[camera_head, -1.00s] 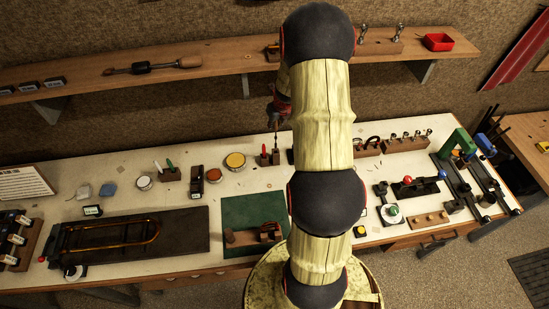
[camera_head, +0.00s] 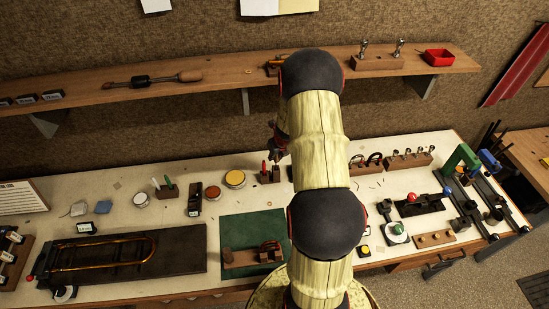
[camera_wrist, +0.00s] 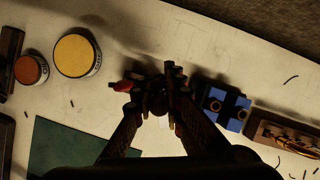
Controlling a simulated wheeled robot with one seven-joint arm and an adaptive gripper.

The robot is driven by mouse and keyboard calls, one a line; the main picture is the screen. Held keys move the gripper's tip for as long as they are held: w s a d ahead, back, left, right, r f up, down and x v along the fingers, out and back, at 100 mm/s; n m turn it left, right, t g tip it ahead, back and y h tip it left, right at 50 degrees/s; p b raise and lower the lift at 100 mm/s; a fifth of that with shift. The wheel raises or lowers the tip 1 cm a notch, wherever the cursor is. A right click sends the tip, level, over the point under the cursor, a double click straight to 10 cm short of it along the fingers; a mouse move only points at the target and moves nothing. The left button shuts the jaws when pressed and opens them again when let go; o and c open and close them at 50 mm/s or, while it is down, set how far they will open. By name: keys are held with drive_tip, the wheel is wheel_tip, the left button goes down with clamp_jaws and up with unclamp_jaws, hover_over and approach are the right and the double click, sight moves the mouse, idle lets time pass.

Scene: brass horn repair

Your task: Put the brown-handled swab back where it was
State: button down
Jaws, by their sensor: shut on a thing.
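In the head view my gripper (camera_head: 279,149) is low over the back of the bench, just above a small dark swab block (camera_head: 267,178). A red-handled swab (camera_head: 264,167) stands upright at the block's left. In the wrist view my gripper (camera_wrist: 160,84) is shut on the brown-handled swab (camera_wrist: 158,98), seen end-on as a dark round shape between the fingers. The red handle (camera_wrist: 122,86) lies close beside the left finger. The fingers hide most of the block, and I cannot tell whether the swab's lower end is in it.
Yellow-topped (camera_head: 234,178) and red-brown (camera_head: 212,192) tins stand left of the block. A blue block (camera_wrist: 226,106) is close right of my gripper in the wrist view. The green mat (camera_head: 240,230) lies in front. The wooden shelf (camera_head: 220,83) runs above and behind.

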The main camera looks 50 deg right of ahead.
drive_tip(key=shift+f, duration=0.15)
drive_tip(key=c, duration=2.4)
unclamp_jaws()
drive_tip(key=shift+f, duration=0.1)
drive_tip(key=o, duration=0.6)
drive_tip(key=shift+c, duration=0.2)
drive_tip(key=shift+r, duration=0.2)
